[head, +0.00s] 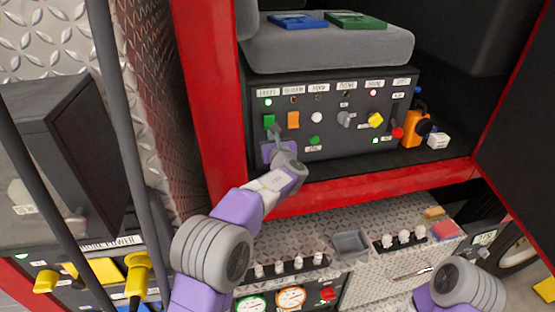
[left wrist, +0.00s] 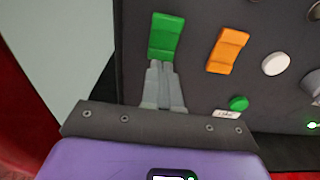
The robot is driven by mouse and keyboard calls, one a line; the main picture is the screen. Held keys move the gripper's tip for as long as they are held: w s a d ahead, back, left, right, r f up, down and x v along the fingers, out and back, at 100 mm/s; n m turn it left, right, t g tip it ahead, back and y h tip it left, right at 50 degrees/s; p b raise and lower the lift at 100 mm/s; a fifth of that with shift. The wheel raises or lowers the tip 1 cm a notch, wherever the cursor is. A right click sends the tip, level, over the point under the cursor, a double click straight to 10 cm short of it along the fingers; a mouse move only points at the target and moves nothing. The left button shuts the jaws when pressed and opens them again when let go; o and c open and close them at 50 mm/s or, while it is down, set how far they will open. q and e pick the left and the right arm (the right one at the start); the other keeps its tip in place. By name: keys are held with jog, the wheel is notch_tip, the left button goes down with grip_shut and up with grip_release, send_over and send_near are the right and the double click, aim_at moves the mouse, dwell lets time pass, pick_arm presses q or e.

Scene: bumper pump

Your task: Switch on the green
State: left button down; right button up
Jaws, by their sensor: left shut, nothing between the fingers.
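The green rocker switch (head: 269,120) is at the left end of the dark control panel. It shows large in the left wrist view (left wrist: 166,36). My left gripper (head: 275,131) is shut and empty, with its fingertips at the lower edge of the green switch. In the left wrist view the closed fingertips (left wrist: 159,68) point at that edge; I cannot tell whether they touch it. A small pale round light (head: 268,102) sits above the switch. A round green button (head: 315,140) is lower and to the right. My right gripper is not visible.
An orange rocker (head: 293,119), a white button (head: 316,117), a grey knob (head: 344,119) and a yellow knob (head: 375,120) share the panel (head: 330,160). A red post (head: 205,90) stands left of it. A grey cushion (head: 330,48) is above. A diamond-plate ledge (head: 350,215) lies below.

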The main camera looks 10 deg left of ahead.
pick_arm(q)
jog(key=f+b+v, duration=0.2)
jog(key=b+v, duration=0.1)
jog(key=v, duration=0.9)
jog(key=shift+f, duration=0.25)
jog(key=shift+s, duration=0.1)
